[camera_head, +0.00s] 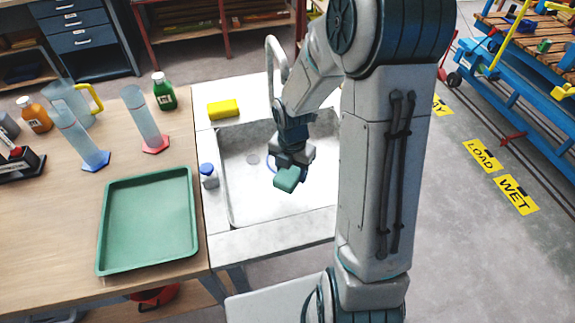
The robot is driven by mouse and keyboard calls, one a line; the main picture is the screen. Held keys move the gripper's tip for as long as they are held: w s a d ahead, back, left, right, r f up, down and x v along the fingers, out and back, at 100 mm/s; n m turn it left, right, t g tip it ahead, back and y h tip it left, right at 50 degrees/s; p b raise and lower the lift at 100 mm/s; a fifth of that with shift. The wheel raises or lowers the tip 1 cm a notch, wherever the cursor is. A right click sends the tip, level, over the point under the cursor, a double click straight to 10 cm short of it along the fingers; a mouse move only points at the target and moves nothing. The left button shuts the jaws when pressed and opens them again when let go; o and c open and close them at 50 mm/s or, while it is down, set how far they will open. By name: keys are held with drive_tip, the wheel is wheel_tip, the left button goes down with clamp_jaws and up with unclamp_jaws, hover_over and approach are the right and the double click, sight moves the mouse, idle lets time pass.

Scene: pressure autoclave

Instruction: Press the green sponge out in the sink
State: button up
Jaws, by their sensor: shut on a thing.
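The green sponge (287,178) is held in my gripper (291,166), over the sink basin. My gripper is shut on it, with the jaws pointing down; the fingertips are small and partly hidden by the sponge. The sink (238,185) is a pale basin set in a white top, with a drain visible near its left back. My arm hides the right part of the sink. How high the sponge is above the basin floor is hard to tell.
A yellow sponge (223,108) lies on the sink's back left rim, near the tap (277,60). A small blue-capped bottle (208,176) stands on the left rim. A green tray (148,268), cylinders and bottles are on the wooden table.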

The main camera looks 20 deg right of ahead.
drive_tip(key=shift+w+f+n, duration=0.15)
drive_tip(key=shift+f+n, duration=0.15)
drive_tip(key=shift+n, duration=0.3)
wheel_tip(320, 180, down, 6)
drive_tip(key=b, duration=0.6)
drive_tip(key=shift+a+r, duration=0.1)
drive_tip(key=shift+r, duration=0.1)
drive_tip(key=shift+f, duration=0.65)
idle(1.5)
wheel_tip(320, 180, up, 7)
drive_tip(key=p, duration=0.7)
drive_tip(key=shift+r, duration=0.1)
